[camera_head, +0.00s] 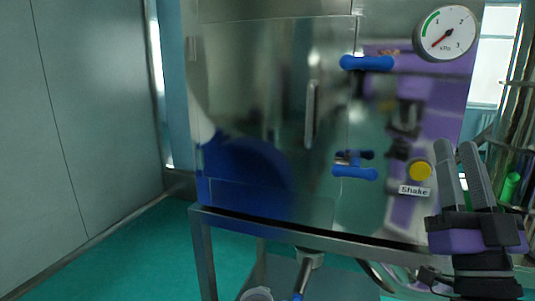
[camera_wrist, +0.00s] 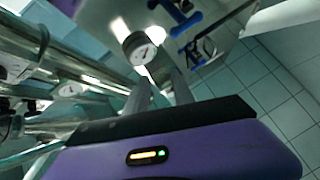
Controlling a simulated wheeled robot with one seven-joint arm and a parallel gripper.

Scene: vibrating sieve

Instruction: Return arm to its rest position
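My gripper (camera_head: 457,150) is at the right of the head view, pointing up, in front of the lower right part of the steel cabinet. Its two grey fingers stand apart with nothing seen between them. In the wrist view the fingers of my gripper (camera_wrist: 158,80) also show a gap, and the purple gripper body fills the bottom. The yellow button (camera_head: 419,171) and the "Shake" label (camera_head: 414,190) are just left of the fingers in the head view. Whether my gripper touches anything cannot be told, but no contact shows.
The steel cabinet (camera_head: 265,70) carries blue handles (camera_head: 367,63) (camera_head: 355,173) and a pressure gauge (camera_head: 446,33), which also shows in the wrist view (camera_wrist: 139,47). Metal pipes (camera_head: 517,100) and a green part (camera_head: 509,187) are at the right. The green floor (camera_head: 125,255) at left is clear.

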